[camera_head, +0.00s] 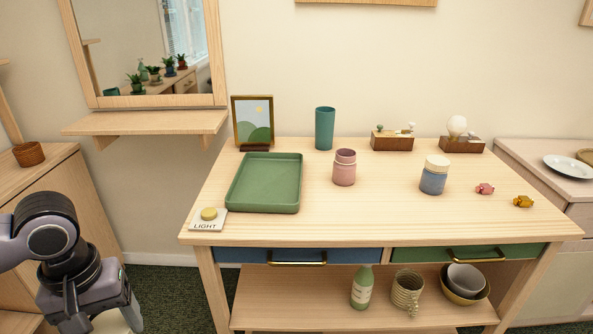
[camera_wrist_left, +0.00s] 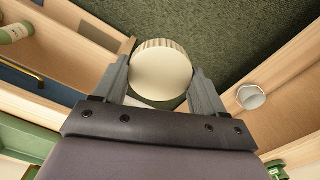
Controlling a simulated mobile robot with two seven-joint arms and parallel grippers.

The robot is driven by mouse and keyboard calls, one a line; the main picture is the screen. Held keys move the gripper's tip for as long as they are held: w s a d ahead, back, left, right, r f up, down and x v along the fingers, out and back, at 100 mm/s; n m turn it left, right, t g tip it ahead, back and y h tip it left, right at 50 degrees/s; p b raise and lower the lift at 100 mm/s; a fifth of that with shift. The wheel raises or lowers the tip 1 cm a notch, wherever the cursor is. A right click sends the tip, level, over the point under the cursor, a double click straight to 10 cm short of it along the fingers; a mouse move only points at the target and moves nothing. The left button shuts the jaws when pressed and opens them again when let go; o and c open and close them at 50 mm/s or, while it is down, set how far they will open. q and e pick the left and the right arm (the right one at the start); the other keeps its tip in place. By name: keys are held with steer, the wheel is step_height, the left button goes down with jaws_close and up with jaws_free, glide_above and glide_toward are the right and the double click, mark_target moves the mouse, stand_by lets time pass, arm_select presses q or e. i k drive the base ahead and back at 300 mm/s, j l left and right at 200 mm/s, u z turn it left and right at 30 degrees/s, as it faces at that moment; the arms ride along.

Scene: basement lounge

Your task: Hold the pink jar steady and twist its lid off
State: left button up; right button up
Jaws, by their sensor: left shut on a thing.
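The pink jar (camera_head: 344,172) stands upright on the wooden table, right of the green tray. Its narrower top is pink and shows no cream lid. My left gripper (camera_wrist_left: 161,80) is shut on a round cream lid (camera_wrist_left: 161,72) with a ribbed edge, held between its two fingers. In the head view my left arm is at the lower left, off the table's left front side, well away from the pink jar. A pale piece at the bottom edge beside the gripper is partly cut off. My right gripper is in neither view.
The table's front middle is clear. Drawers and a lower shelf (camera_head: 300,300) lie below.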

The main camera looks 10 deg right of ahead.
mark_target(345, 164)
steer(key=i+l+z, duration=0.45)
steer(key=l, duration=0.5)
steer(key=i+l+z, duration=0.5)
steer(key=i+l, duration=0.25)
